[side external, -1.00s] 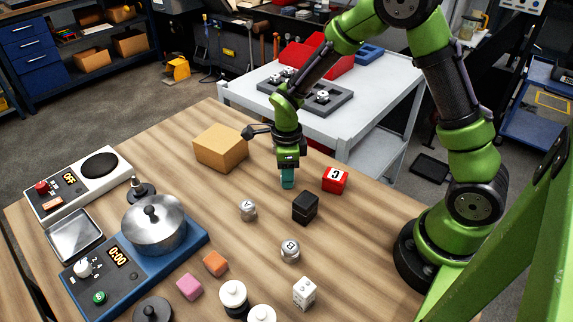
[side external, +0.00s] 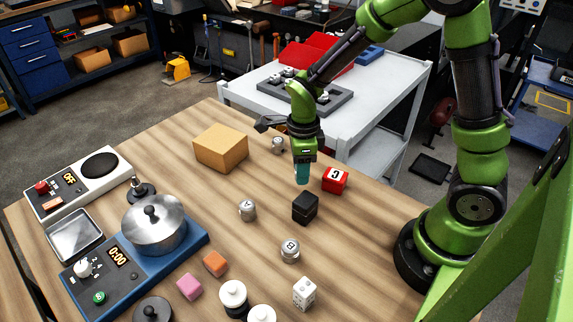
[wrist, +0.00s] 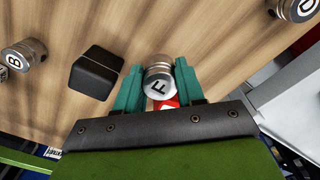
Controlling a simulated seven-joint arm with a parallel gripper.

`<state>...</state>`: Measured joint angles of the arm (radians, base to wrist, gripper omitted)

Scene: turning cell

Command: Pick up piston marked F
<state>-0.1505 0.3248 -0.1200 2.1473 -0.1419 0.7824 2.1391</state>
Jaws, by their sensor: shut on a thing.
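The silver piston marked F (wrist: 159,85) sits between the teal fingers of my gripper (wrist: 160,88) in the wrist view, its letter facing the camera. The gripper is shut on it. In the side view, my gripper (side external: 302,174) points down between the black cube (side external: 305,208) and the red cube marked C (side external: 335,180). The piston is hidden there by the fingers, and I cannot tell its height above the table.
Pistons marked A (side external: 247,210) and B (side external: 290,250) stand nearer the camera. Another piston (side external: 278,144) stands behind my gripper. A cardboard box (side external: 220,148) is to the left. A pot (side external: 154,225), small blocks and a die (side external: 304,293) lie farther forward.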

